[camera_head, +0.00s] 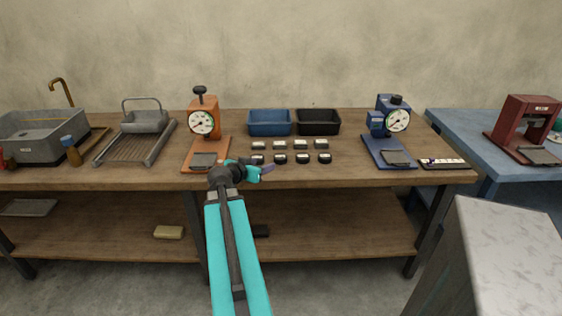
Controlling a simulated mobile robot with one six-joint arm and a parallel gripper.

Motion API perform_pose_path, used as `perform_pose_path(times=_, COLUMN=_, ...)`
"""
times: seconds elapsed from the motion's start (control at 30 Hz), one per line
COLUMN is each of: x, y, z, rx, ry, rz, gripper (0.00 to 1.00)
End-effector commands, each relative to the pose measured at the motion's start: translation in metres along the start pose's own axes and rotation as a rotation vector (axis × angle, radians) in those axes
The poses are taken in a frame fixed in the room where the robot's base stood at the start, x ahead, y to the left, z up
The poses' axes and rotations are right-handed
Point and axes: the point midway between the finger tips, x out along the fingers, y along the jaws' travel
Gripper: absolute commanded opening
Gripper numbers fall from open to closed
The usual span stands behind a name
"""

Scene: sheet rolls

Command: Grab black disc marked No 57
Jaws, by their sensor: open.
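My gripper (269,169) is open, close to the front-left discs, pointing right near the bench's front edge. Nothing shows between its fingers. I cannot tell whether it touches a disc.
A blue tray (269,131) and a black tray (318,132) stand behind the discs. An orange dial press (203,127) is left, a blue one (390,124) right. A labelled strip (443,164) lies at the bench's right end. A grey block (510,260) stands front right.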

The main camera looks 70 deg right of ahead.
Motion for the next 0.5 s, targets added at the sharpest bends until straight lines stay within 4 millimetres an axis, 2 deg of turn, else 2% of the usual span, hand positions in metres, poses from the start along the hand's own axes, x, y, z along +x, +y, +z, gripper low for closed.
perform_pose_path(times=0.27, x=0.011, y=0.011, z=-0.003, rx=0.006, ry=-0.001, rz=0.017, gripper=0.51)
perform_pose_path(times=0.5, x=0.034, y=0.014, z=-0.005, rx=0.009, ry=-0.001, rz=0.023, gripper=0.51)
